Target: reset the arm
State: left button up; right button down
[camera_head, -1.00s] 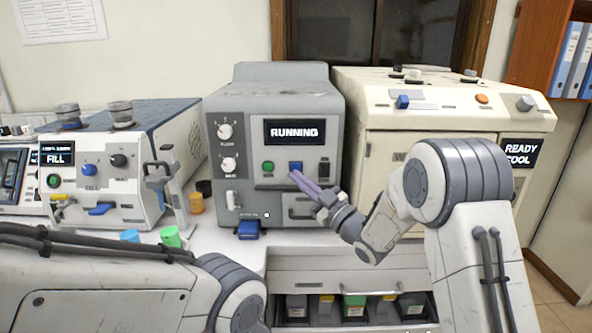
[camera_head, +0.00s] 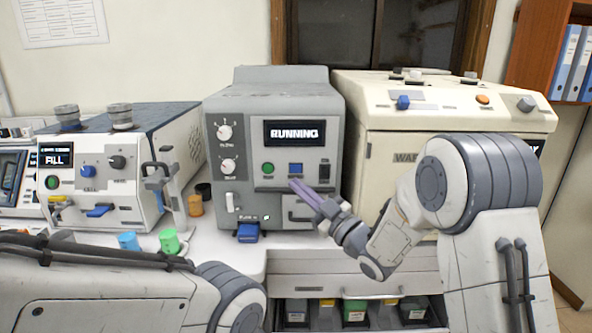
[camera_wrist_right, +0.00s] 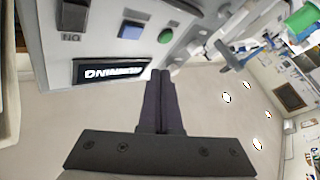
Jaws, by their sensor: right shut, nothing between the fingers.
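My right gripper (camera_head: 306,194) is in front of the grey machine (camera_head: 270,98), just below its blue button (camera_head: 295,169). Its fingers are shut together with nothing between them. In the right wrist view the shut fingers (camera_wrist_right: 160,82) point toward the machine front, near its display (camera_wrist_right: 112,72) and a green button (camera_wrist_right: 165,36). The machine's display reads RUNNING. I cannot tell from the head view whether the fingertips touch the panel, but they look apart from it. My left arm (camera_head: 110,290) comes in at the lower left, and its gripper is not in view.
A white machine (camera_head: 95,160) with a FILL display stands at the left. A cream cabinet (camera_head: 455,115) stands at the right, partly behind my right arm. Blue (camera_head: 129,242) and green (camera_head: 170,241) pieces sit on the counter.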

jog(key=s+a+f+m+g+h+p, duration=0.2)
jog(key=s+f+m+g+h+p, duration=0.3)
jog(key=s+h, duration=0.45)
jog(key=s+d+f+g+h, duration=0.1)
jog(key=s+d+g, duration=0.1)
jog(key=s, duration=0.7)
jog(key=s+d+f+m+g+h, duration=0.1)
jog(key=s+g, duration=0.4)
jog(key=s, duration=0.5)
jog(key=s+d+f+m+g+h+p, duration=0.1)
jog(key=s+d+g+h, duration=0.1)
jog(key=s, duration=0.7)
jog(key=shift+s+d+f+g, duration=0.15)
jog(key=shift+d+g, duration=0.3)
jog(key=shift+g, duration=0.35)
